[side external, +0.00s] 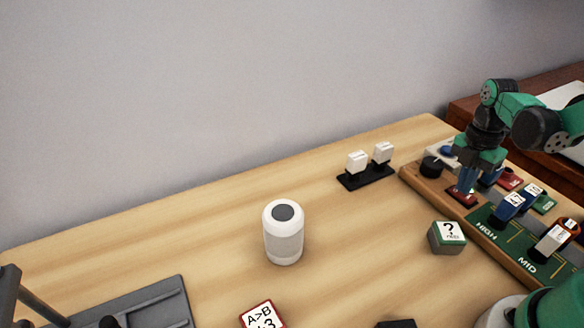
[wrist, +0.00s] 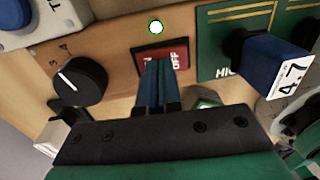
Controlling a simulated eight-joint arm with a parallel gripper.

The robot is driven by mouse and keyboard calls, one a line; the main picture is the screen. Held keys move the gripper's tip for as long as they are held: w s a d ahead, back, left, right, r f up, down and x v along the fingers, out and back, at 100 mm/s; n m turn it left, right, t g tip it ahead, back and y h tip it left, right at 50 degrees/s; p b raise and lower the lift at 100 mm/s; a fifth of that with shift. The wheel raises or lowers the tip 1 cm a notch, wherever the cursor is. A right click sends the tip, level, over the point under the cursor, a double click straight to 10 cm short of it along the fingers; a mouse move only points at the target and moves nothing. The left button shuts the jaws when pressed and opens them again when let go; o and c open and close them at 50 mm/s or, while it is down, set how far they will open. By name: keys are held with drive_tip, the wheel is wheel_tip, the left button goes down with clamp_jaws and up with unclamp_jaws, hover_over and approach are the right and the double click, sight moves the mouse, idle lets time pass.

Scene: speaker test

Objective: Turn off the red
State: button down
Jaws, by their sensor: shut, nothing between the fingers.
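A small round light (wrist: 155,27) above the switch shows white with a green rim. In the side view my gripper (side external: 465,190) points down at the red switch (side external: 462,198) on the panel.
A black knob (wrist: 80,81) stands left of the switch, and a blue slider block marked 4.7 (wrist: 275,67) stands right. In the side view, a white cylinder (side external: 284,233), a cube with a question mark (side external: 446,238) and a black stand with two white blocks (side external: 366,177) are on the table.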

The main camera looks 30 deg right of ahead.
drive_tip(key=shift+r, duration=0.15)
wheel_tip(320, 180, up, 14)
drive_tip(key=w, duration=0.2)
idle(0.5)
drive_tip(key=shift+f, duration=0.2)
drive_tip(key=shift+s+d, duration=0.15)
drive_tip(key=shift+s, duration=0.6)
approach(450, 189)
drive_tip(key=s+f, duration=0.1)
drive_tip(key=f, duration=0.1)
drive_tip(key=s+f, duration=0.1)
drive_tip(key=f, duration=0.1)
drive_tip(key=s+d+f, duration=0.1)
drive_tip(key=s+f, duration=0.1)
drive_tip(key=shift+f, duration=0.1)
drive_tip(key=shift+s+f, duration=0.1)
drive_tip(key=shift+f, duration=0.2)
